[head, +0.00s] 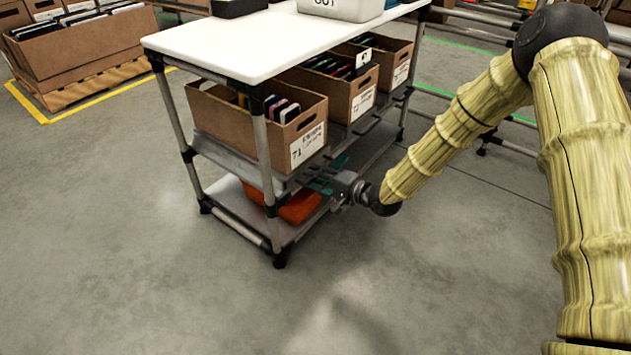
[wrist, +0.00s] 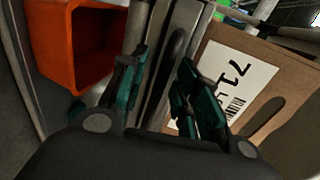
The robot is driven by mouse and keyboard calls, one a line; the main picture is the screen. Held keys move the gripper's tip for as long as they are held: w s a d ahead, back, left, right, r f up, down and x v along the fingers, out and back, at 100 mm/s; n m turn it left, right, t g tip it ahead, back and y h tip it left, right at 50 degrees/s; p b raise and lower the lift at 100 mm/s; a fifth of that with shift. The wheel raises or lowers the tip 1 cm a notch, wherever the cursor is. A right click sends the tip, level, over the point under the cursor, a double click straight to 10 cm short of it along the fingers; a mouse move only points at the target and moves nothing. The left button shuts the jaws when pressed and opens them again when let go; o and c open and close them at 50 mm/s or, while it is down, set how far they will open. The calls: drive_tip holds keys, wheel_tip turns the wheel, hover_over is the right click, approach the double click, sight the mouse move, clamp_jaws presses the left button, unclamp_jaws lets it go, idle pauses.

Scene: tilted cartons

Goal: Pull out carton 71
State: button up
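Carton 71 (head: 268,133) is a brown open-top box at the left of the tilted middle shelf, with colored items upright inside. Its front has a white label reading 71 and a hand slot. In the wrist view carton 71 (wrist: 293,75) fills the right side, its label turned sideways and the dark slot at lower right. My gripper (head: 324,175) is just below and right of the carton's front, by the shelf edge. In the wrist view the teal fingers of my gripper (wrist: 160,82) are apart, with the grey shelf edge seen between them. The right finger overlaps the label; contact cannot be told.
Two more brown cartons (head: 345,95) (head: 399,65) stand to the right on the same shelf. An orange bin (head: 300,208) sits on the lower shelf, also at upper left in the wrist view (wrist: 78,45). A white tabletop (head: 230,50) overhangs the cartons. The floor in front is clear.

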drive_tip(key=shift+a, duration=0.1)
drive_tip(key=shift+c, duration=0.5)
clamp_jaws()
